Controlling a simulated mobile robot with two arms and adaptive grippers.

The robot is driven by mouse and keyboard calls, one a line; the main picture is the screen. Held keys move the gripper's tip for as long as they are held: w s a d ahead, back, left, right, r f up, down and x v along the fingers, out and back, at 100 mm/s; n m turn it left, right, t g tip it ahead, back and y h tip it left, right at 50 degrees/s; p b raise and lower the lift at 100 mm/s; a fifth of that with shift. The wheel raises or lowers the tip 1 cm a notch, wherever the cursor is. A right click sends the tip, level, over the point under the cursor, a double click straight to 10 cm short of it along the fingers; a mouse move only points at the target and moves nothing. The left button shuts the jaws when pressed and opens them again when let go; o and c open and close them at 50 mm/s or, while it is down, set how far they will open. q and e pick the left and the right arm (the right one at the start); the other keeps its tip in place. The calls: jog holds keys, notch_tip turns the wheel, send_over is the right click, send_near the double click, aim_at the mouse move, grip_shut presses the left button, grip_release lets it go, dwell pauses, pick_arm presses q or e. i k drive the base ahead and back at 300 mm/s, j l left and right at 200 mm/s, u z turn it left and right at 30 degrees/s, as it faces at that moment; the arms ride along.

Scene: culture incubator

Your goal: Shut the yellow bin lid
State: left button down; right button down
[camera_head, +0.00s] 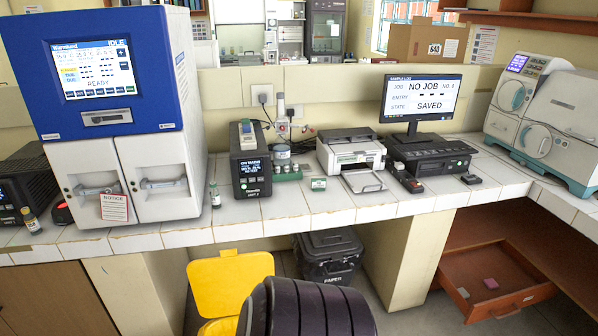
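The yellow bin lid (228,279) is raised and tilted up, in the lower middle of the head view, below the white counter's front edge. A small part of the yellow bin (218,327) shows beneath it at the bottom edge. A dark ribbed rounded shape (308,310) stands in front and hides the right part of the bin; I cannot tell whether it is part of me. The rest of the bin lies below the frame. Neither of my grippers is in view.
A black bin (330,257) with its lid down stands under the counter (296,200), right of the yellow lid. An open wooden drawer (497,283) juts out at lower right. A blue and white machine (110,110), a printer (350,152) and a monitor (421,96) stand on the counter.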

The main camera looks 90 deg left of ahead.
aim_at(221, 286)
jog(key=i+j+u, duration=0.2)
jog(key=u, duration=0.2)
jog(key=i+u, duration=0.7)
jog(key=u, duration=0.15)
jog(key=i+l+u, duration=0.1)
jog(key=i+u, duration=0.3)
jog(key=i+l+u, duration=0.2)
jog(key=u, duration=0.25)
jog(key=i+u, duration=0.15)
jog(key=u, duration=0.25)
jog(key=i+u, duration=0.15)
jog(key=u, duration=0.25)
jog(key=i+l+u, duration=0.1)
jog(key=u, duration=0.35)
jog(key=i+l+u, duration=0.15)
jog(key=u, duration=0.25)
jog(key=i+l+u, duration=0.1)
jog(key=u, duration=0.3)
jog(key=i+l+u, duration=0.25)
jog(key=u, duration=0.25)
jog(key=i+l+u, duration=0.2)
jog(key=u, duration=0.25)
jog(key=i+l+u, duration=0.1)
jog(key=l+u, duration=0.4)
